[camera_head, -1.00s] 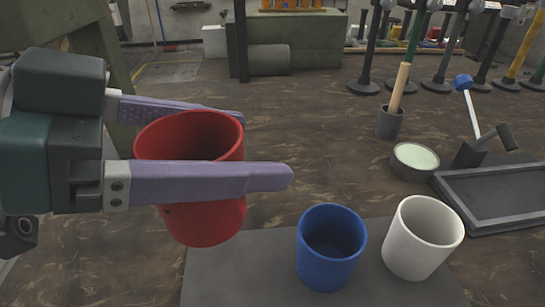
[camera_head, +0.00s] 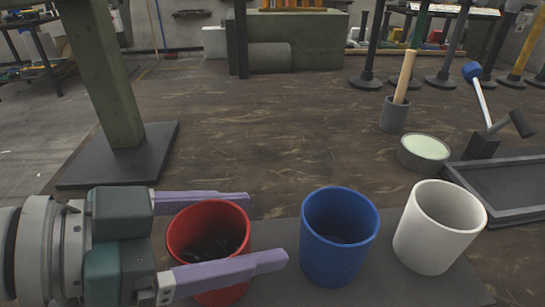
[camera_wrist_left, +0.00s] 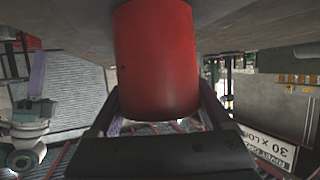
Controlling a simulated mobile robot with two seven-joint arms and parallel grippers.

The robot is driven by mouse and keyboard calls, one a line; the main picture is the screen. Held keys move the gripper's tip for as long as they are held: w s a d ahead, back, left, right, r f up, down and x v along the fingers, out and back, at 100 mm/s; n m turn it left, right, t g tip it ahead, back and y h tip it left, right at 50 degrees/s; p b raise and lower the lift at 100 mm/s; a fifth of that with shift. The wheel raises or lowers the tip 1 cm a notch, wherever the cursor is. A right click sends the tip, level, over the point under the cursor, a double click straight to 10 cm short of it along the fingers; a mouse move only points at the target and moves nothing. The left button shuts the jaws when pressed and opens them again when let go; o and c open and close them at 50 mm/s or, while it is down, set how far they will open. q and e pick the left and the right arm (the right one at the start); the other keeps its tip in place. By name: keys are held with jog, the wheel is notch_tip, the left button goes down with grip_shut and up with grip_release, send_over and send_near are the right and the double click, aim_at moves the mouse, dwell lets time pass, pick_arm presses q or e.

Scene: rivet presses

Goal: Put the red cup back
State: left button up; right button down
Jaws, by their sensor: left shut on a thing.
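The red cup (camera_head: 200,292) stands upright at the left of the picture, with small dark pieces inside it. My left gripper (camera_head: 267,228) is shut on it, one purple finger along each side. In the left wrist view the red cup (camera_wrist_left: 156,60) fills the space between the fingers. A blue cup (camera_head: 338,240) and a white cup (camera_head: 438,228) stand to its right on a dark grey mat (camera_head: 385,275). The red cup is in line with them at the mat's left end; whether its base touches the mat is hidden.
A bowl with pale green content (camera_head: 424,152), a dark tray (camera_head: 510,185) and a blue-headed lever tool (camera_head: 483,105) lie to the right. A grey pot with a wooden handle (camera_head: 394,114) stands behind. A green post (camera_head: 105,80) rises at left. The middle of the bench is clear.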

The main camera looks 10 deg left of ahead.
pick_arm(q)
jog(key=shift+f, duration=0.15)
jog(key=o, duration=1.2)
jog(key=shift+c, duration=0.2)
jog(key=shift+r, duration=0.25)
jog(key=v, duration=1.2)
jog(key=shift+f, duration=0.1)
